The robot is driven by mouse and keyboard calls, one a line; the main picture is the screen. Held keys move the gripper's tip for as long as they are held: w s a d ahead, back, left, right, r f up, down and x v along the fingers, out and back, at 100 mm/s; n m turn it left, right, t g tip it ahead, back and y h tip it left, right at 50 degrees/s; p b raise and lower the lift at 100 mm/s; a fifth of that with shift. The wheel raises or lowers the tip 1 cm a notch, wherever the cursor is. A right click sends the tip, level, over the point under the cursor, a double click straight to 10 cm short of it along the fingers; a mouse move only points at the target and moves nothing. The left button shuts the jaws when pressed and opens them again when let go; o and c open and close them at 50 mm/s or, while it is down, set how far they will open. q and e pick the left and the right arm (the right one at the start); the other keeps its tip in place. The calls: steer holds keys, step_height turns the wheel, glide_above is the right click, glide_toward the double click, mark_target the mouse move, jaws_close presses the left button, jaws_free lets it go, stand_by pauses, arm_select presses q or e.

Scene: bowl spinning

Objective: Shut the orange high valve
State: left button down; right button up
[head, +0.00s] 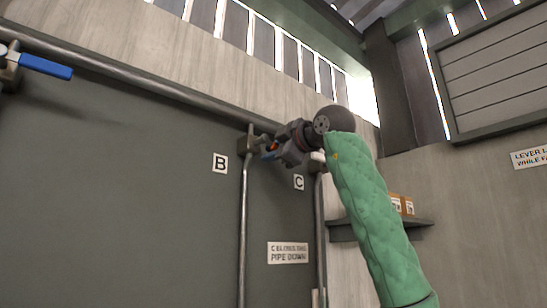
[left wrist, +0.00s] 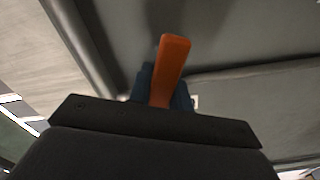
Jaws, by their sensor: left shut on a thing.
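The orange valve lever (left wrist: 172,62) sticks up between my gripper's dark fingers in the left wrist view. In the head view only a small orange piece of the lever (head: 272,146) shows beside the fingers. My left gripper (head: 271,149) is shut on the lever, high on the wall at the valve body (head: 248,143) above the vertical pipe near label B. The gripper also shows in the left wrist view (left wrist: 162,88). My green-sleeved arm rises to it from the lower right. The gripper hides much of the lever. My right gripper is not in view.
A long pipe (head: 130,75) runs along the wall top. A blue lever (head: 46,67) sits on it at the far left. A shelf (head: 345,231) with small boxes (head: 402,205) is partly behind my arm.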

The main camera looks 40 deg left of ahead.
arm_select(q)
steer(key=shift+w+r+n, duration=0.2)
steer(key=shift+r+n, duration=0.4)
steer(key=shift+n, duration=0.6)
steer(key=shift+r+n, duration=0.15)
steer(key=shift+n, duration=0.45)
steer(key=shift+r+n, duration=0.2)
steer(key=shift+n, duration=0.3)
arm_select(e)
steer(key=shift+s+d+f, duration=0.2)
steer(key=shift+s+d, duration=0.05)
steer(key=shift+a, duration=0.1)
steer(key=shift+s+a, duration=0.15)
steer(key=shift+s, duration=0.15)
arm_select(q)
steer(key=c, duration=1.3)
jaws_free()
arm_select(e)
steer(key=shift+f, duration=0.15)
